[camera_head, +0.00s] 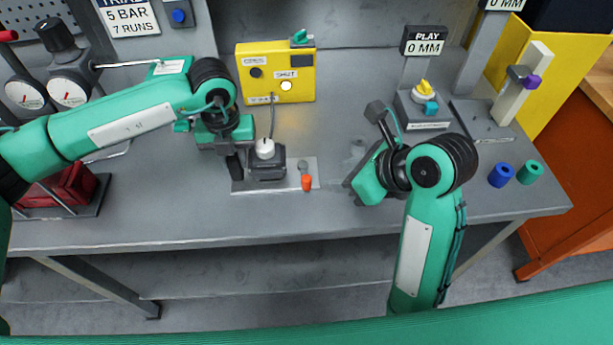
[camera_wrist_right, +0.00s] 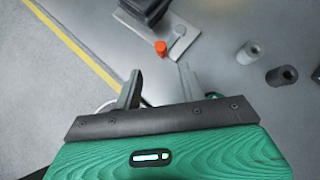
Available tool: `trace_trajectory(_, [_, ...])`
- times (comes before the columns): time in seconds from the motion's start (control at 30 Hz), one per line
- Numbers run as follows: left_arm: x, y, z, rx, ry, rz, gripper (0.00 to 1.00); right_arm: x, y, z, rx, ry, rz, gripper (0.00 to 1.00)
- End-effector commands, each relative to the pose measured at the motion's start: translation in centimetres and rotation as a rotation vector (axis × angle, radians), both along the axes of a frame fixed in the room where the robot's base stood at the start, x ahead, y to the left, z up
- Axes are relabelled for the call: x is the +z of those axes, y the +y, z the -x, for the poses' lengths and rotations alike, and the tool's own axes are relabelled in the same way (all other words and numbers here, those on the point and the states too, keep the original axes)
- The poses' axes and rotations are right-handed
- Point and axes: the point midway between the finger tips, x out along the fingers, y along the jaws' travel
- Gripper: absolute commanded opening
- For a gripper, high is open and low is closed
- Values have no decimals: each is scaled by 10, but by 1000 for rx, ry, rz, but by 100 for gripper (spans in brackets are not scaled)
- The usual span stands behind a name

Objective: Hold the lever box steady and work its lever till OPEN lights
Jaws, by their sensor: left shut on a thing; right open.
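The lever box (camera_head: 268,166) is a dark block with a white cap, on a light plate (camera_head: 242,184) near the bench's front. Its lever has an orange tip (camera_head: 306,184) at the right of the box; the tip also shows in the right wrist view (camera_wrist_right: 160,47). My left gripper (camera_head: 236,160) is shut on the lever box's left side. My right gripper (camera_head: 362,148) is open and empty, right of the lever; its spread fingers show in the wrist view (camera_wrist_right: 158,84), apart from the orange tip. On the yellow panel (camera_head: 304,66), the SHUT lamp (camera_head: 286,85) glows and the other lamp (camera_head: 257,73) is dark.
A cable runs from the yellow panel to the lever box. A PLAY gauge stand (camera_head: 424,108) stands behind my right gripper. Blue (camera_head: 501,175) and green (camera_head: 530,172) cylinders stand at the right. Pressure gauges (camera_head: 68,92) stand at the left. The bench front right of the plate is clear.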

Motion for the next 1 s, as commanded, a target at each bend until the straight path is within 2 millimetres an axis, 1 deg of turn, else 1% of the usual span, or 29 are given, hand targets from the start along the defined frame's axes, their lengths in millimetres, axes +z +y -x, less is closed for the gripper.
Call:
trace_trajectory(0.17, [-2,0,1,0,3,-2,0,-11,7,-6,-6,10,-7,41])
trace_trajectory(0.4, [-2,0,1,0,3,-2,0,-45,31,-29,-5,11,-4,41])
trace_trajectory(0.6, [-2,0,1,0,3,-1,0,-70,50,-46,-6,8,-4,41])
trace_trajectory(0.8, [-2,0,1,0,3,-1,0,-82,60,-55,-7,6,-6,41])
trace_trajectory(1.0, [-2,0,0,0,3,-1,0,-85,62,-57,-6,4,-7,41])
